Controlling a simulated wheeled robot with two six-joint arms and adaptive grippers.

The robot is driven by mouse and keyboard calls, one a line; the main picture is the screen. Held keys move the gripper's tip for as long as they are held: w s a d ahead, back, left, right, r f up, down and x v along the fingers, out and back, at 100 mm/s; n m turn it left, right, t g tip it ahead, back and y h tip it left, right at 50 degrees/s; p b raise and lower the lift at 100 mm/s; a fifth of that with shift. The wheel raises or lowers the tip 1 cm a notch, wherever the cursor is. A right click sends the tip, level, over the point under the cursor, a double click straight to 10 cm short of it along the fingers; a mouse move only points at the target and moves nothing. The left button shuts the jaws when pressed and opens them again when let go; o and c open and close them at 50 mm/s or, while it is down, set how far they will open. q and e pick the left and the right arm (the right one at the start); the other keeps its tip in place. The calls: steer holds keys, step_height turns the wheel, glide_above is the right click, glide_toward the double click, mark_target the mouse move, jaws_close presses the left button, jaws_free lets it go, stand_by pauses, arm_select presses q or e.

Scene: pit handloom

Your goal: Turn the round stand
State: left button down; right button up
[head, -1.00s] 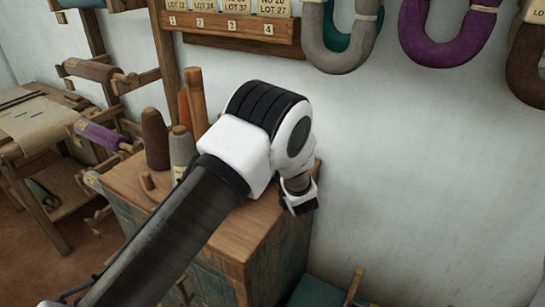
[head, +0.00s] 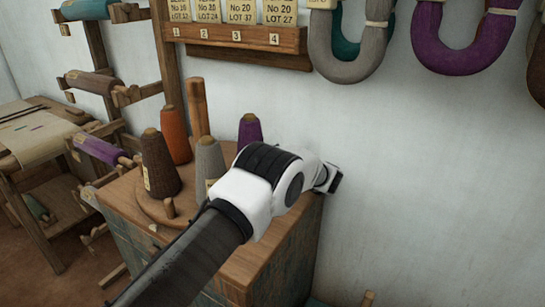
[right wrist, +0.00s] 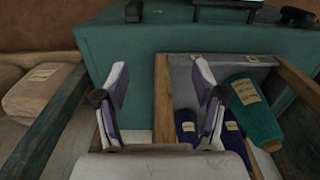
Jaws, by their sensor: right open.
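The round stand (head: 150,207) is a low wooden disc on top of a wooden cabinet in the head view. It has an upright post (head: 199,105) and a short peg (head: 168,208) near its front. Around the post stand a brown cone (head: 158,165), an orange cone (head: 174,135), a grey cone (head: 209,160) and a purple cone (head: 250,131). My left arm hides the stand's right front. My left gripper (head: 333,180) is right of the stand, near the wall; its fingers are unclear. My right gripper (right wrist: 160,82) is open and empty in the right wrist view.
The cabinet (head: 262,262) stands against the white wall. A numbered card rack (head: 240,35) and hanks of yarn (head: 350,60) hang above. Yarn rollers (head: 90,83) are at left. Below my right gripper is an open compartment with a teal cone (right wrist: 250,110) and dark blue cones (right wrist: 187,128).

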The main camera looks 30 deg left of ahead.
arm_select(q)
steer(key=shift+w+a+n+g+b, duration=0.4)
steer(key=shift+a+g, duration=0.2)
steer(key=shift+a, duration=0.05)
steer(key=v, duration=1.2)
steer(key=shift+w+f, duration=0.1)
steer(key=shift+f, duration=0.1)
steer(key=shift+f, duration=0.1)
